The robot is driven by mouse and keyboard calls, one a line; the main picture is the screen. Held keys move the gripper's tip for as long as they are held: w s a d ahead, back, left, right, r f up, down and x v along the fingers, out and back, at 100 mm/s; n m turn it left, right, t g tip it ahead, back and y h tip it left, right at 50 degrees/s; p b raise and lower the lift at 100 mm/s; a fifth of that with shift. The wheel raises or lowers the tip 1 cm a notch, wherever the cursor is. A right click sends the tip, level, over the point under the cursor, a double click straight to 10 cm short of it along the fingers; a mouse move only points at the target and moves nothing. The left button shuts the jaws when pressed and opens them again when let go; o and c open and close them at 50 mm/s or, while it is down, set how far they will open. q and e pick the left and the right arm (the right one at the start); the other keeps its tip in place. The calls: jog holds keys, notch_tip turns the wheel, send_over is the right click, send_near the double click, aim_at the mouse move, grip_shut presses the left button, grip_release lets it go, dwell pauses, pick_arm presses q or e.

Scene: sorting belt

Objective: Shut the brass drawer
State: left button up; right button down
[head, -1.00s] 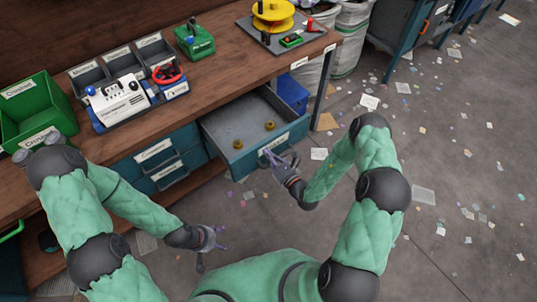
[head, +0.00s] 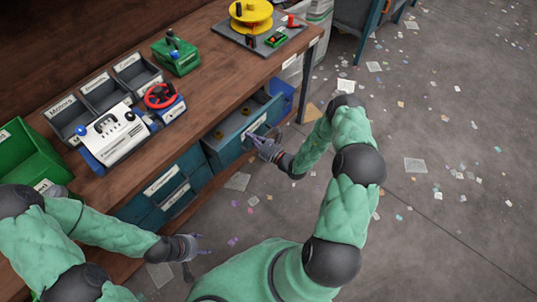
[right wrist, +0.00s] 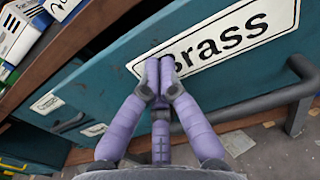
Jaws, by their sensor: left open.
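The brass drawer (head: 225,149) is a teal drawer under the workbench, partly open in the head view. Small brass pieces (head: 219,135) show inside its remaining gap. In the right wrist view its front (right wrist: 105,75) carries the white "Brass" label (right wrist: 245,35) and a grey bar handle (right wrist: 291,100). My right gripper (head: 252,140) is at the drawer front. Its purple fingers (right wrist: 160,75) are together, empty, with their tips against or just before the label; exact contact cannot be told. My left gripper (head: 197,244) is open and empty, low and left, away from the drawer.
Closed teal drawers (head: 165,187) lie left of the brass one. The wooden benchtop (head: 215,80) holds grey bins (head: 104,88), a white device (head: 115,137), a green box (head: 176,56) and a yellow spool (head: 251,16). Paper scraps litter the open floor (head: 440,120).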

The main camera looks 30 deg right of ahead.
jog(key=b+x, duration=0.1)
jog(key=x, duration=0.8)
jog(key=shift+w, duration=0.35)
jog(key=shift+r, duration=0.2)
